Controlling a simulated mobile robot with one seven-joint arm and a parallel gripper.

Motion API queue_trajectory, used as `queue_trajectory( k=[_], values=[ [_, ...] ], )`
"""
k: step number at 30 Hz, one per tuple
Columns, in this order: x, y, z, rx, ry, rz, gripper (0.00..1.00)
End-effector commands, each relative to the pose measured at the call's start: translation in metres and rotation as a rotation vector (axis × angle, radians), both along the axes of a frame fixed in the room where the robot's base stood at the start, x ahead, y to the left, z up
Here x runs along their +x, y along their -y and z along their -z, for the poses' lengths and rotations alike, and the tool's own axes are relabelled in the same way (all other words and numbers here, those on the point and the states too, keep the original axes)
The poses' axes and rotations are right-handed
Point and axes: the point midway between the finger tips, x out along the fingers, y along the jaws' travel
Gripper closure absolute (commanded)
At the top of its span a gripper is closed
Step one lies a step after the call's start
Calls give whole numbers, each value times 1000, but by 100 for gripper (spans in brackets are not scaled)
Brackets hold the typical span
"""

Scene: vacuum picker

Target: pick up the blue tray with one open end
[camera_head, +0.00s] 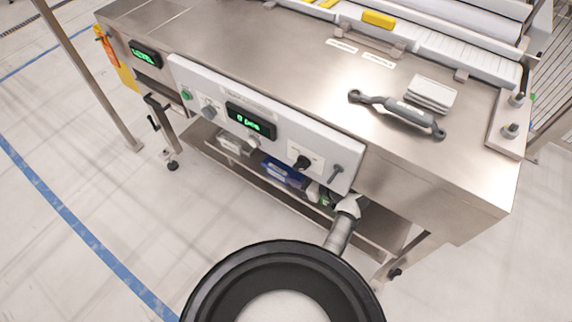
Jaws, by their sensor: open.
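A blue tray-like object (285,172) lies on the lower shelf of the steel machine, below the control panel. It is partly in shadow, and the panel hides some of it. I cannot make out its open end. Part of my own arm (341,232) reaches up from the bottom of the view to the panel's lower right corner, to the right of the blue object.
The control panel (262,125) overhangs the lower shelf (245,178). A grey box (234,144) lies left of the blue object. A grey-handled tool (398,111) and stacked white pieces (430,93) lie on the steel top. Floor at left is clear.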

Motion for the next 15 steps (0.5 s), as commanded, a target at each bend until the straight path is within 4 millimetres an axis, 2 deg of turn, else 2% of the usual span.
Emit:
queue_trajectory(
  k=[4,11,15],
  values=[
    [14,-18,8,1,-1,-1,58],
    [24,-30,15,0,0,0,58],
    [34,-44,25,1,-1,-1,58]
  ],
)
